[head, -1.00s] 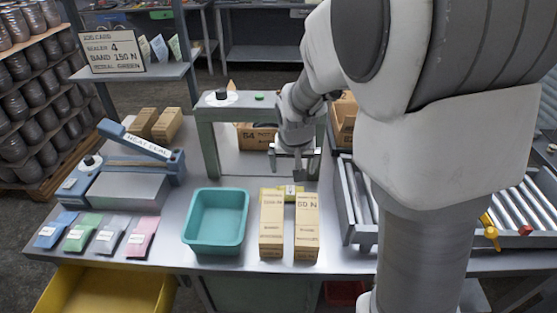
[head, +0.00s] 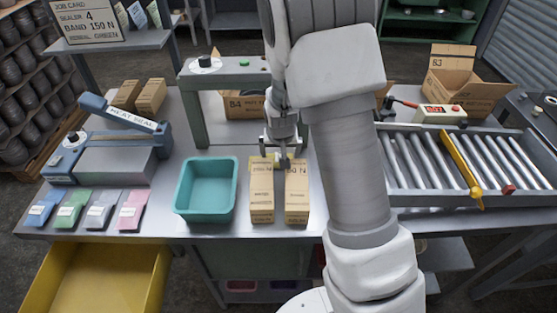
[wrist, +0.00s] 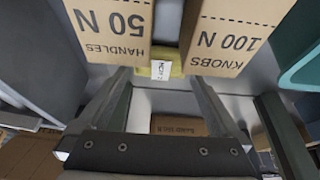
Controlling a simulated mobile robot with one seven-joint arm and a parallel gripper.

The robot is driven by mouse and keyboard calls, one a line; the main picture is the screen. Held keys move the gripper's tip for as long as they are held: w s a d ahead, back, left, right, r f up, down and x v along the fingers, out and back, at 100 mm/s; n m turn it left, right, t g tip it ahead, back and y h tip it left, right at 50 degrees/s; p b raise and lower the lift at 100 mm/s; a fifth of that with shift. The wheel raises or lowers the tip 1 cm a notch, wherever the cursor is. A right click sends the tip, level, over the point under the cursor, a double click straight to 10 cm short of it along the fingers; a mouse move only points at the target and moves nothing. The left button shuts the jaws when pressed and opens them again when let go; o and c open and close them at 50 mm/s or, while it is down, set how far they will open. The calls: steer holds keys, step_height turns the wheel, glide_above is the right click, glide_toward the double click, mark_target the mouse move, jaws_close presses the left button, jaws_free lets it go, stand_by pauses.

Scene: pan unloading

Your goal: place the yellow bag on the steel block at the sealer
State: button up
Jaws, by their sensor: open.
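The yellow bag (wrist: 175,55) lies in the gap between two cardboard boxes, with a white label facing my wrist camera. In the head view it is almost wholly hidden by my gripper and the boxes. My gripper (head: 274,160) is open at the far end of the boxes. In the wrist view its fingers (wrist: 160,82) point at the bag, one to each side. I cannot tell whether they touch it. The steel block (head: 112,166) sits under the blue heat sealer's arm (head: 125,115) at the left, with nothing on it.
The handles box (wrist: 115,25) and knobs box (wrist: 230,30) flank the bag closely. A teal tray (head: 207,214) stands left of them. A grey frame (head: 195,115) stands behind. Several coloured bags lie before the sealer. A roller conveyor (head: 430,165) is at the right.

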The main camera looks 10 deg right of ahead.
steer(key=shift+x, duration=1.8)
steer(key=c, duration=1.3)
step_height(320, 180, up, 10)
steer(key=shift+r, duration=0.1)
